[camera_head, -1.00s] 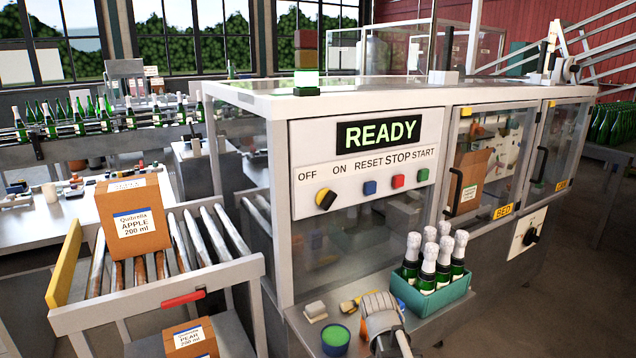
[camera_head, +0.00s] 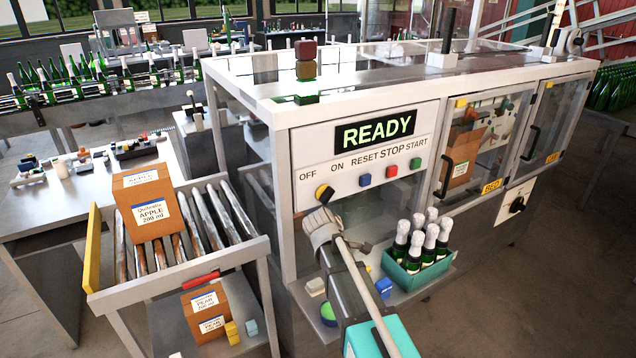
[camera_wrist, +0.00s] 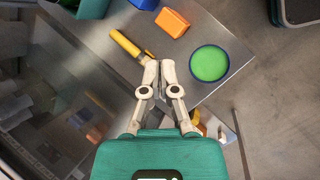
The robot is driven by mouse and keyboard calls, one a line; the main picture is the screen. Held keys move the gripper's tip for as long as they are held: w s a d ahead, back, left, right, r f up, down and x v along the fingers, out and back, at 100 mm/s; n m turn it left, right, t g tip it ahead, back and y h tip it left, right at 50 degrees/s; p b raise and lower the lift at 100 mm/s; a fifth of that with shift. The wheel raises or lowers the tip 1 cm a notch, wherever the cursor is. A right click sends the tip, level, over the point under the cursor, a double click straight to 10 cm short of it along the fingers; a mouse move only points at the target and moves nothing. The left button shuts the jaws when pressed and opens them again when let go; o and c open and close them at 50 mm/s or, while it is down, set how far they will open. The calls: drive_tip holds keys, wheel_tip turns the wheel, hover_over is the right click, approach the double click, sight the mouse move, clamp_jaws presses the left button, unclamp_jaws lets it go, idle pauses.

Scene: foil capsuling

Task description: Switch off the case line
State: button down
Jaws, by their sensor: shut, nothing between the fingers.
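The case-line control panel (camera_head: 362,150) faces me in the head view. Its display (camera_head: 375,131) reads READY in green. The black-and-yellow selector knob (camera_head: 324,194) sits under the OFF and ON labels; its exact setting is hard to tell. To its right are a blue RESET button (camera_head: 365,179), a red STOP button (camera_head: 392,171) and a green START button (camera_head: 415,163). In the wrist view my gripper (camera_wrist: 153,68) has its fingertips together, empty, above the metal shelf. In the head view my arm rises just below the selector; the fingertips are not clear there.
On the shelf (camera_wrist: 222,100) are a green-topped tin (camera_wrist: 209,63), a yellow-handled tool (camera_wrist: 126,44) and an orange block (camera_wrist: 172,22). A teal crate of foiled bottles (camera_head: 412,277) stands right of my arm. A roller table (camera_head: 180,265) with a carton (camera_head: 148,206) is at left.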

drive_tip(key=w+a+r+n+t+h+p, duration=0.1)
drive_tip(key=w+a+r+n+p, duration=0.1)
drive_tip(key=a+r+p, duration=0.3)
drive_tip(key=w+a+r+n+t+h+p, duration=0.1)
drive_tip(key=a+r+n+p, duration=0.4)
drive_tip(key=r, duration=0.5)
drive_tip(key=w+a+r+n+t+h+p, duration=0.1)
drive_tip(key=w+a+r+n+p, duration=0.2)
drive_tip(key=a+r+p, duration=0.3)
drive_tip(key=shift+a+r+n+t+p, duration=0.35)
drive_tip(key=shift+a+r, duration=0.5)
drive_tip(key=shift+a, duration=0.3)
drive_tip(key=shift+d+f, duration=0.1)
drive_tip(key=shift+f, duration=0.05)
drive_tip(key=b, duration=0.8)
approach(325, 201)
drive_tip(key=x, duration=0.5)
drive_tip(key=shift+w+f, duration=0.1)
drive_tip(key=shift+f, duration=0.05)
drive_tip(key=shift+b+x, duration=0.5)
drive_tip(key=shift+x, duration=0.7)
